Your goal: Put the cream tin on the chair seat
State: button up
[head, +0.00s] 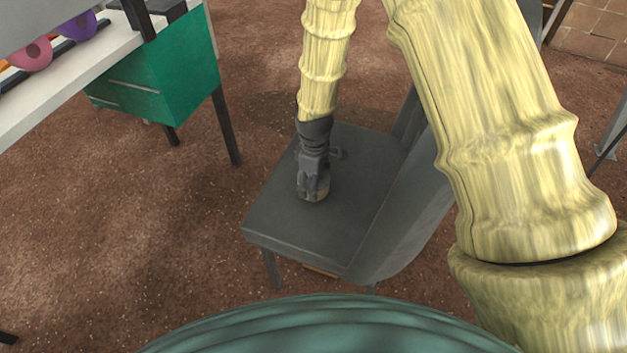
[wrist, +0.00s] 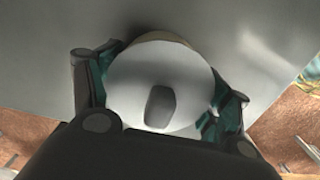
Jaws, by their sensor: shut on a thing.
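The chair seat (head: 275,225) is a flat dark grey square in the middle of the head view. My gripper (head: 313,185) points down over the seat, within its edges. It is shut on the cream tin, whose round pale top (wrist: 135,95) lies between the two fingers in the wrist view. A dark grey patch shows on the tin's top. The seat (wrist: 225,40) lies behind the tin in the wrist view. I cannot tell whether the tin touches it.
The chair's backrest (head: 410,225) rises on the right of the seat, close to my arm. A white table (head: 70,80) with pink and purple round things and a green drawer box (head: 165,75) stands at the upper left. Brown ground between table and chair is clear.

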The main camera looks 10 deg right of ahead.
jog(key=o, duration=1.1)
jog(key=shift+c, duration=0.2)
notch_tip(320, 180, up, 12)
jog(key=shift+r+p, duration=0.1)
jog(key=shift+p, duration=0.75)
